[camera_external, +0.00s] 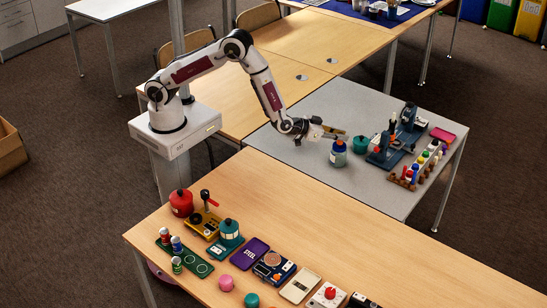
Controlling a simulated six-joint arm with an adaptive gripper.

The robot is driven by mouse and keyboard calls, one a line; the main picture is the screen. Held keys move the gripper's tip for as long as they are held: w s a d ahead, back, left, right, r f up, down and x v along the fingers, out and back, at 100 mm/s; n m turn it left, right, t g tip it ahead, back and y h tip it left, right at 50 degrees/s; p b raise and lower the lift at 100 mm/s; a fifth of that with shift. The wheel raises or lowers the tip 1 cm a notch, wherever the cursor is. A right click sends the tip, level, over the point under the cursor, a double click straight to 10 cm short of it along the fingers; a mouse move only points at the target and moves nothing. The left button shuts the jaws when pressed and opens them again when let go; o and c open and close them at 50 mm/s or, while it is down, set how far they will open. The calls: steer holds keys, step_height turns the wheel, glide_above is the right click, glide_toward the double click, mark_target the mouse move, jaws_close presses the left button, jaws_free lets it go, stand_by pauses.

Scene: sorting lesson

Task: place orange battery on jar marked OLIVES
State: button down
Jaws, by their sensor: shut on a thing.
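My gripper (338,133) is over the grey table, shut on a small orange-tan thing that looks like the orange battery; the fingers hide most of it. Just below the fingertips stands a jar (338,154) with a blue lid, a pale label and a teal lower part. The label is too small to read, so I cannot tell whether it says OLIVES. The gripper is close above the jar's lid; I cannot tell whether the held thing touches it.
Right of the jar stand a teal round pot (361,145), a blue device (392,150) and a rack of coloured pegs (421,166). A pink-red tray (443,134) lies behind. On the wooden table are a green battery tray (197,267), a red pot (181,203) and several devices.

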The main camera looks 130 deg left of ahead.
steer(key=shift+f, duration=0.35)
steer(key=c, duration=1.9)
jaws_free()
steer(key=shift+r, duration=0.15)
steer(key=shift+s+d+r, duration=0.15)
steer(key=shift+d, duration=0.15)
steer(key=shift+v, duration=5.65)
